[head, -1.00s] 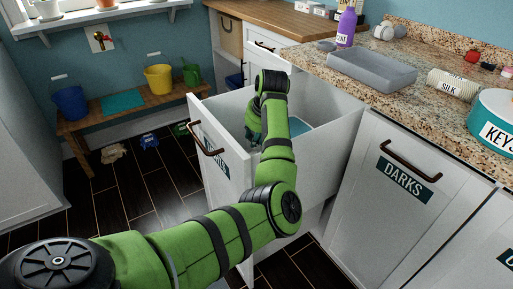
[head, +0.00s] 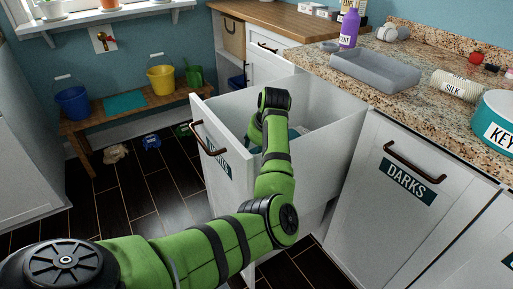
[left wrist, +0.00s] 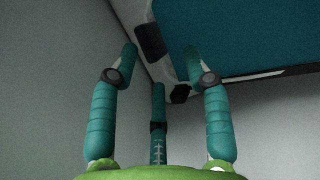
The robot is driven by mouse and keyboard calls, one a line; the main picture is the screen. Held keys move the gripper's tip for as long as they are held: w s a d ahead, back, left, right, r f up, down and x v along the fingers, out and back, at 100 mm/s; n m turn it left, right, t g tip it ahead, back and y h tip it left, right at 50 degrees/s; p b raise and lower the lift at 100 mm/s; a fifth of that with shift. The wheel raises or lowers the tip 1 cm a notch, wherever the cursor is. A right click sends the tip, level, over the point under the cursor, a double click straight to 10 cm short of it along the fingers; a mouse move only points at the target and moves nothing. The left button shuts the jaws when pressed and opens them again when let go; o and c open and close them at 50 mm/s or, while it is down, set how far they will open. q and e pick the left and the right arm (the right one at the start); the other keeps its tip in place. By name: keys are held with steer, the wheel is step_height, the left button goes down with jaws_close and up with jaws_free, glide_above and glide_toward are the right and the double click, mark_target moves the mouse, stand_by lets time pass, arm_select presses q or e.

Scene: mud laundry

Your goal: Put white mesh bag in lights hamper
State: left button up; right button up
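The lights hamper seems to be the open white drawer (head: 327,136); the teal label (head: 213,152) on its front is too slanted to read. My left arm reaches over the drawer's front, and my left gripper (head: 254,132) is down inside it, mostly hidden by the arm and front panel. In the left wrist view, the left gripper (left wrist: 165,65) has its teal fingers spread with nothing visibly held. Beyond them lie a pale thing with black parts (left wrist: 165,60) and a flat teal surface (left wrist: 245,35). I cannot clearly identify a white mesh bag. My right gripper is out of view.
A closed DARKS front (head: 400,215) is right of the drawer. The granite counter above holds a grey tray (head: 375,70), a purple bottle (head: 349,28), a cream roll marked SILK (head: 458,86) and a teal tin (head: 497,128). A bench (head: 135,112) with buckets stands behind left.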

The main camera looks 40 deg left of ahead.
arm_select(q)
steer(key=shift+r+p, duration=0.3)
steer(key=shift+r, duration=0.1)
steer(key=v, duration=1.2)
